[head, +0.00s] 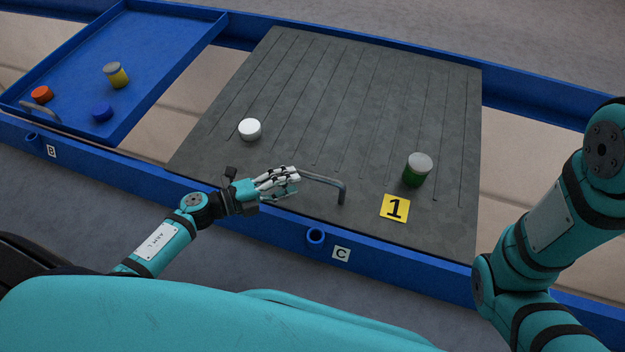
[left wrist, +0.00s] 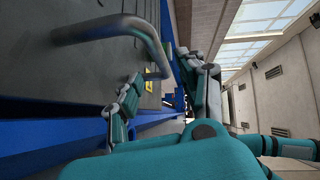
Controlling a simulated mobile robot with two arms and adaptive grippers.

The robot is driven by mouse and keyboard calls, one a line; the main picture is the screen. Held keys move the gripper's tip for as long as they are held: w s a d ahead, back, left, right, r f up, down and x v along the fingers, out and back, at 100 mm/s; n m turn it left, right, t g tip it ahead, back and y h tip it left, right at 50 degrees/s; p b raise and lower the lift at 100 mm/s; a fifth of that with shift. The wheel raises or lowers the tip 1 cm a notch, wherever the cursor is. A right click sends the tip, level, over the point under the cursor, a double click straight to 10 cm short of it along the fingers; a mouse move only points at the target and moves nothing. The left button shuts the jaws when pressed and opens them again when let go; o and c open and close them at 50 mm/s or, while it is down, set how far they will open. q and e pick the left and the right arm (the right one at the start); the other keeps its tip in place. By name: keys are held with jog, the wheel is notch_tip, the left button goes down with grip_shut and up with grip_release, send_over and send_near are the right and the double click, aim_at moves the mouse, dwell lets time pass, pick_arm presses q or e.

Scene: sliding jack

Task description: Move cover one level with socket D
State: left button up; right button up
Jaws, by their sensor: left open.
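Cover one (head: 330,110) is a grey ribbed plate with a yellow label 1 (head: 395,208) and a bent metal handle (head: 335,184) near its front edge. A blue socket (head: 315,236) beside a label C (head: 341,254) is on the front rail; the cover spans past it on both sides. No label D shows. My left gripper (head: 295,181) is open at the left end of the handle. In the left wrist view, the handle (left wrist: 120,27) curves down near the open fingers (left wrist: 165,95); I cannot tell whether they touch it. My right gripper is out of view.
A white cylinder (head: 249,129) and a green jar (head: 417,170) stand on the cover. A blue tray (head: 160,50) at left holds a yellow jar, an orange piece and a blue piece. Socket B (head: 32,139) is further left. Blue rails (head: 400,274) border the bed.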

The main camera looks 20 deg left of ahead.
aim_at(313, 176)
pick_arm(q)
jog(key=b+x, duration=0.2)
jog(key=x, duration=0.5)
jog(key=shift+a, duration=0.1)
grip_shut()
